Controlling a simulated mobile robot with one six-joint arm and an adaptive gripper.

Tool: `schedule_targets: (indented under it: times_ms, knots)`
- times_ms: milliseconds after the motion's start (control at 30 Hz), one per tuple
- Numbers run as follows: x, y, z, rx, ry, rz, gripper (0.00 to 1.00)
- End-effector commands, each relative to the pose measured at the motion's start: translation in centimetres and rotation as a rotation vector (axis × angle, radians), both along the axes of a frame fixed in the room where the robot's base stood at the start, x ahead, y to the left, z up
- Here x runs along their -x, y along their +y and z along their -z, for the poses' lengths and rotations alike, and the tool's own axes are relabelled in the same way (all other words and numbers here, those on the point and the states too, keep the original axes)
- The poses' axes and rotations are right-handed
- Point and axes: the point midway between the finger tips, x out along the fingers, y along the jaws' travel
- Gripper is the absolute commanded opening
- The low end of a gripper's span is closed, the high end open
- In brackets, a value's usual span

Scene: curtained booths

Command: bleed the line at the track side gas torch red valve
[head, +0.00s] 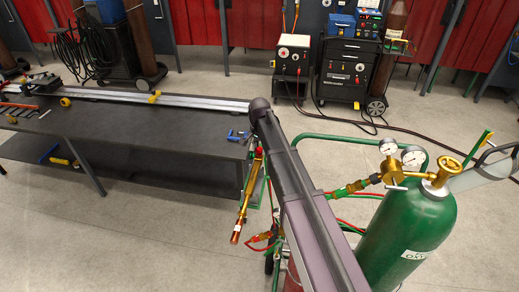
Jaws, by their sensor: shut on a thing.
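A brass torch (243,205) stands tilted, nearly upright, beside the right end of the dark table, on the side toward the metal track (195,103). A small red part (259,151), which may be its red valve, shows at its upper end. A second orange-red torch or fitting (262,238) sits lower and to the right, partly behind my arm. Which red part belongs to which torch is hard to tell. My arm crosses the picture from the bottom right up to the table's corner. My gripper is not visible; the arm's far end is hidden.
Welding machines (348,70) stand behind. A blue clamp (238,136) sits at the table's edge. Concrete floor is open at lower left.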

Motion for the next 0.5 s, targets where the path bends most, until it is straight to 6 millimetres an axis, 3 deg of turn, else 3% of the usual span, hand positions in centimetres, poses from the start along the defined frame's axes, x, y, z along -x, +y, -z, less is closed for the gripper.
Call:
schedule_targets:
  times_ms: [267,500]
  knots:
    - [0.07,0.0,0.02,0.0,0.001,0.028,0.08]
    - [0.07,0.0,0.02,0.0,0.001,0.188,0.08]
